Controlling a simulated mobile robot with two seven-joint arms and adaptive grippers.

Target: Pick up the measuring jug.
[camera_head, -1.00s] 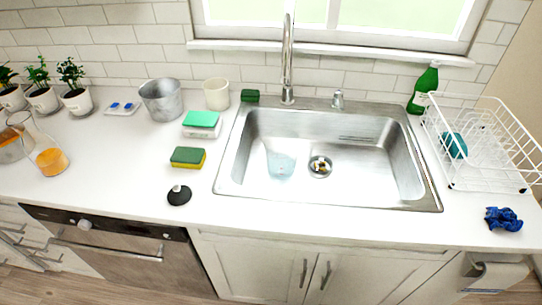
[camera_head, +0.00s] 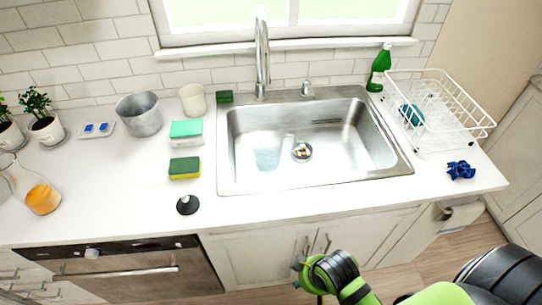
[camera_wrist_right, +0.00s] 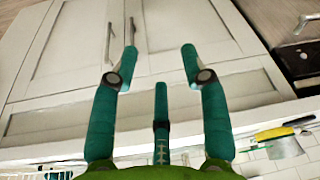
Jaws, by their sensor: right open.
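The measuring jug (camera_head: 267,159) looks like a small clear, bluish vessel in the left part of the steel sink (camera_head: 345,177). It is see-through, so its handle and exact outline are hard to make out. My right gripper (camera_wrist_right: 160,52) is open and empty in the wrist view, with its teal fingers spread in front of the white cabinet doors. In the head view my green and black right arm comes in at the bottom right, below the counter front and well away from the jug. My left gripper is not in view.
The tap (camera_head: 262,55) rises behind the sink. A wire dish rack (camera_head: 440,147) and a blue cloth (camera_head: 461,170) are on the right. A sponge (camera_head: 185,168), a black stopper (camera_head: 187,205), a metal pot (camera_head: 138,115) and an orange-filled carafe (camera_head: 41,198) stand on the left counter.

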